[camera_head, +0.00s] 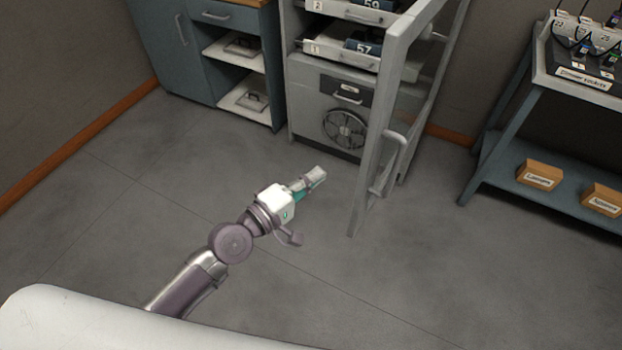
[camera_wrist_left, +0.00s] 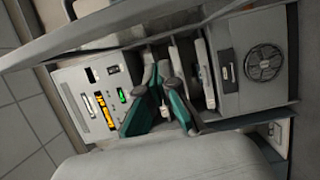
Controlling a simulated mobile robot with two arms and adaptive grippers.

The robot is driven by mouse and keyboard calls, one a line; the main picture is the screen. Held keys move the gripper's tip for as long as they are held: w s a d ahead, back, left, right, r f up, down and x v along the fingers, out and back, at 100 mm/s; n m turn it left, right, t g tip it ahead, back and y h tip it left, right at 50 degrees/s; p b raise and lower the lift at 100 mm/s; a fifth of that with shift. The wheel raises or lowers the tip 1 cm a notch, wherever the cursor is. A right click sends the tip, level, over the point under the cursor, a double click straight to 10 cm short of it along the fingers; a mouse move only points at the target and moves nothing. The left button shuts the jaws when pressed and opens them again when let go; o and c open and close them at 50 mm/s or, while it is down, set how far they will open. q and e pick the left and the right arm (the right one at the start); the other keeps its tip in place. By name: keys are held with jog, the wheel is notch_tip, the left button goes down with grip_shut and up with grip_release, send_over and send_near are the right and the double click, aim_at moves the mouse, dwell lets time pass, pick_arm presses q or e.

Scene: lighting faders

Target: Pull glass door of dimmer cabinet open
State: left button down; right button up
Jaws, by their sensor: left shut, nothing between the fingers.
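The grey dimmer cabinet (camera_head: 303,105) stands at the back centre, with numbered shelves and a round fan at the bottom. Its glass door (camera_head: 381,85) stands swung out from the right side, so the front is uncovered. A grey bar handle (camera_head: 396,160) is on the door's right-hand face. My left gripper (camera_head: 318,174) is in front of the cabinet, left of the door and apart from the handle. It is shut and empty. The left wrist view shows its closed fingers (camera_wrist_left: 165,88) before the cabinet, with the fan panel (camera_wrist_left: 264,62) at right. My right gripper is not in view.
A blue-grey cupboard (camera_head: 170,45) with open shelves stands left of the cabinet. The floor around my left arm is clear.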

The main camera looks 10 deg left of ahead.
pick_arm(q)
jog(key=w+d+p, duration=0.2)
jog(key=w+d, duration=0.1)
jog(key=d, duration=0.4)
jog(key=shift+w+d, duration=0.15)
jog(key=shift+w, duration=0.1)
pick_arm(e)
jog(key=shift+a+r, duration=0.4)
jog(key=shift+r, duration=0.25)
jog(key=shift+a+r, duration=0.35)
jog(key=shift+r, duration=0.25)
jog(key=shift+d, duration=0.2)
